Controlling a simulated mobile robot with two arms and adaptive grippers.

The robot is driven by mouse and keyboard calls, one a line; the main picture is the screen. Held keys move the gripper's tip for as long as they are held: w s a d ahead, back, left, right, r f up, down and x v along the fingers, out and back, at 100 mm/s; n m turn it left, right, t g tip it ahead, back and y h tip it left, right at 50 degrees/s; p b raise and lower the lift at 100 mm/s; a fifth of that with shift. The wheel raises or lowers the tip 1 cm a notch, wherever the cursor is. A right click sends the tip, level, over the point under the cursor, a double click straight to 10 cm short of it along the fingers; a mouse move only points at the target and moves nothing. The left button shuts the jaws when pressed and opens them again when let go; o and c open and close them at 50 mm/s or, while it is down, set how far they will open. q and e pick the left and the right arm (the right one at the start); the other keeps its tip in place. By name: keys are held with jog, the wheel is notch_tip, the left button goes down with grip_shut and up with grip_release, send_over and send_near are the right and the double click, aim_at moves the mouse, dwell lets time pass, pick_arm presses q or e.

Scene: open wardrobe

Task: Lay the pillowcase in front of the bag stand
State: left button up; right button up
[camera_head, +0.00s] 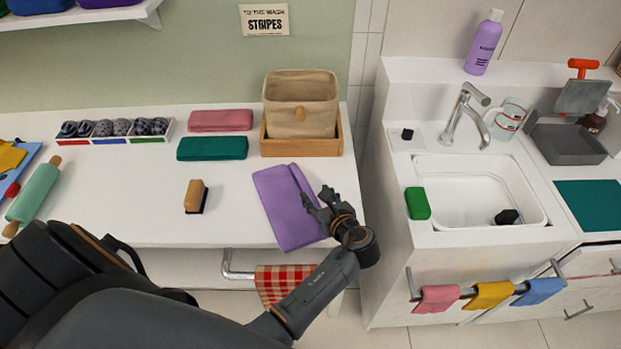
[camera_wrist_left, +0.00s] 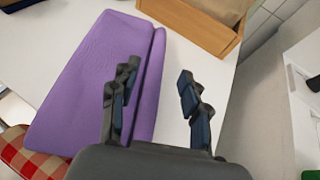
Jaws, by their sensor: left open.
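The purple folded cloth, which looks like the pillowcase (camera_head: 284,207), lies flat on the white table in front of the bag stand, turned at a slight angle. It also shows in the left wrist view (camera_wrist_left: 95,85). The bag stand is a wooden tray (camera_head: 302,147) holding a beige cloth bag (camera_head: 301,98); its corner also shows in the left wrist view (camera_wrist_left: 190,27). My left gripper (camera_head: 326,203) is open above the cloth's right edge. In the left wrist view one finger of the gripper (camera_wrist_left: 158,92) is over the cloth and the other is beyond its edge. My right gripper is not in view.
Pink (camera_head: 220,120) and teal (camera_head: 212,148) folded cloths lie left of the bag stand. A brush (camera_head: 196,196) lies left of the purple cloth. A checked cloth (camera_head: 281,284) hangs from the front rail. The sink counter (camera_head: 450,240) stands right, across a gap.

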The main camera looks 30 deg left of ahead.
pick_arm(q)
jog(key=p+v, duration=0.1)
jog(key=v, duration=0.2)
jog(key=shift+r, duration=0.1)
jog(key=shift+s+d+r+p, duration=0.1)
jog(key=shift+s+d+p, duration=0.25)
jog(key=shift+d, duration=0.1)
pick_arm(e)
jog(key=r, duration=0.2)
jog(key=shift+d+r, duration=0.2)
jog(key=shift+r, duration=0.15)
